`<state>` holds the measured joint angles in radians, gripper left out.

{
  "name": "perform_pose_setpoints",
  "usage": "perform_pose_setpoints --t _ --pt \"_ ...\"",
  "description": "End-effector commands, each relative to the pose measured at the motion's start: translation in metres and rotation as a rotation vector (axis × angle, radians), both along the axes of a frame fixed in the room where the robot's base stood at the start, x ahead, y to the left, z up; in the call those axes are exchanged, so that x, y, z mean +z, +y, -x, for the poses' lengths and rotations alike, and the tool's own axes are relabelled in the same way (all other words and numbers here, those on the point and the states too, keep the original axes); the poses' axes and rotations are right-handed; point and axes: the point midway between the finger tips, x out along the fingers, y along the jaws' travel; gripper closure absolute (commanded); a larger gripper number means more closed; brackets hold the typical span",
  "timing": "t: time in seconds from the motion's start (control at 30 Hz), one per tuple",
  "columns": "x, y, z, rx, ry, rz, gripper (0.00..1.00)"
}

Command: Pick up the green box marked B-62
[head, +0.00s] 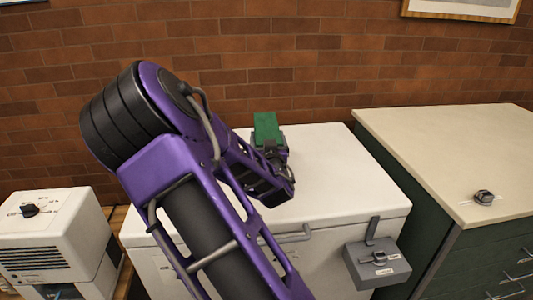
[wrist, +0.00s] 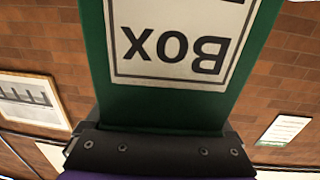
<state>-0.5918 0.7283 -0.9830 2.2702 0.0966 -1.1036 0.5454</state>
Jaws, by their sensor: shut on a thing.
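A green box (head: 266,128) shows at the end of my arm in the head view, over the back part of the white chest. My gripper (head: 270,148) is shut on it. In the wrist view the green box (wrist: 165,112) fills the middle, with a white label reading "Box" upside down. The rest of the label is cut off, so I cannot read B-62. The dark gripper (wrist: 157,147) spans the box's lower edge there. My arm hides part of the chest below, and I cannot tell how high the box is above it.
The white chest (head: 340,185) has a clear top and a grey latch box (head: 377,265) on its front. A green cabinet with a beige top (head: 450,150) stands at right, bearing a small dark object (head: 484,197). A white appliance (head: 50,240) stands at left. A brick wall (head: 300,60) is behind.

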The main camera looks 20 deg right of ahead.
Motion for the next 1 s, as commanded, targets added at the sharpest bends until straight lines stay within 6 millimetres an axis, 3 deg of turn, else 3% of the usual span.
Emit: perform_pose_setpoints --t 0.07,0.43,0.77,1.0 --pt "0.000 0.000 0.000 0.000 0.000 0.000 0.32" --pt "0.000 0.000 0.000 -0.001 0.000 0.000 0.99" --pt "0.003 0.000 0.000 0.000 -0.004 0.000 1.00" --pt "0.020 0.000 -0.001 -0.001 -0.008 -0.001 1.00"
